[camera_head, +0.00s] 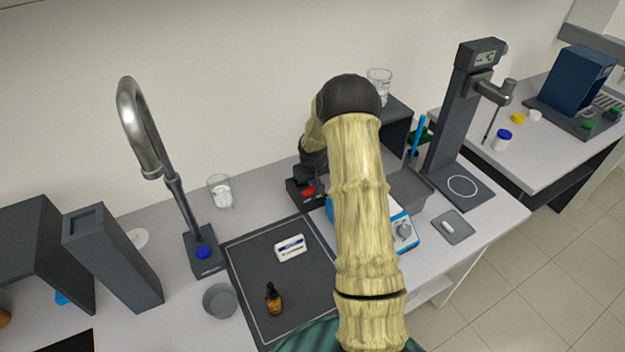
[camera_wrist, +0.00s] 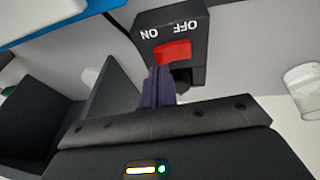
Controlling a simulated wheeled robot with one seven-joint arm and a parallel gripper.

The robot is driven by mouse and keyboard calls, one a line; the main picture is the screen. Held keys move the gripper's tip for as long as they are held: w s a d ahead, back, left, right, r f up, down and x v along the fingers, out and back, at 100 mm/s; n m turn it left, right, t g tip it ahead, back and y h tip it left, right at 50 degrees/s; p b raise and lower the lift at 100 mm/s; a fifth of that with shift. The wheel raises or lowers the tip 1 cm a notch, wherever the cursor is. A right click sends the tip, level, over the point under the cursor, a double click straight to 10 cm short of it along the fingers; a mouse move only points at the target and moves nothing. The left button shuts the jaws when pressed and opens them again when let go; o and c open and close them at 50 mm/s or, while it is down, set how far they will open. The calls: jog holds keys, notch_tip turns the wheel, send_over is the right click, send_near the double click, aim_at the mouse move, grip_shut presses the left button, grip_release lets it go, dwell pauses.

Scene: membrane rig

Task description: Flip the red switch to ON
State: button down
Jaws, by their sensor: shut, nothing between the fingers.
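The red switch (camera_wrist: 174,52) is a rocker on a dark box (camera_wrist: 198,22). In the wrist view its labels appear upside down, with ON at left and OFF at right. My gripper (camera_wrist: 158,70) is shut and empty, its dark fingertips at the rocker's lower left edge, on the ON side. I cannot tell whether they touch it, or which way the rocker is tipped. In the head view the red switch (camera_head: 308,191) shows small on its box (camera_head: 292,195) behind the sink-like dark mat, partly hidden by my arm.
A blue-and-white device with a knob (camera_head: 404,231) stands right of the switch box, partly behind my arm. A glass (camera_head: 221,191) stands to the left. The dark mat (camera_head: 245,262) holds a small brown bottle (camera_head: 274,300) and a white labelled block (camera_head: 290,248).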

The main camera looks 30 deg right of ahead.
jog(key=shift+d+p, duration=0.1)
jog(key=shift+p, duration=0.2)
jog(key=shift+d+f+y+p, duration=0.3)
jog(key=shift+y+p, duration=0.2)
jog(key=shift+p, duration=0.1)
jog(key=shift+f, duration=0.2)
jog(key=shift+a+r, duration=0.1)
jog(key=shift+a, duration=0.25)
jog(key=shift+a+r, duration=0.15)
jog(key=shift+a, duration=0.35)
